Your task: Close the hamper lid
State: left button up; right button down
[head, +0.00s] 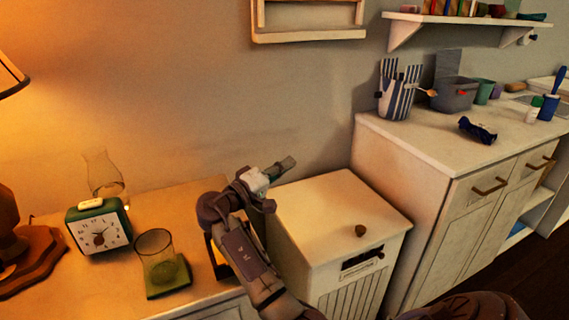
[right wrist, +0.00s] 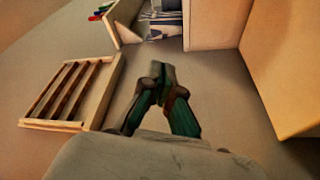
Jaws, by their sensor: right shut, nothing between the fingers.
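The hamper (head: 345,292) is a pale box with a slatted front and a dark slot near the top, between the bedside table and the cabinet. Its lid (head: 325,215) lies flat across the top in the head view, with a small brown knob (head: 361,231) near the front edge. I see no clear gap under the lid. My right gripper (head: 288,163) is above the lid's back left corner, near the wall, apart from the knob. In the right wrist view its fingertips (right wrist: 162,74) are together and empty. My left gripper is not in view.
On the bedside table (head: 215,292) stand a green clock (head: 100,228), a glass on a green base (head: 163,265) and a lamp. The cabinet (head: 405,155) right of the hamper holds several containers. A wall rack (head: 308,36) and shelf (head: 465,18) hang above.

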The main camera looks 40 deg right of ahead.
dwell(0.5)
notch_tip(320, 180, up, 10)
dwell(0.5)
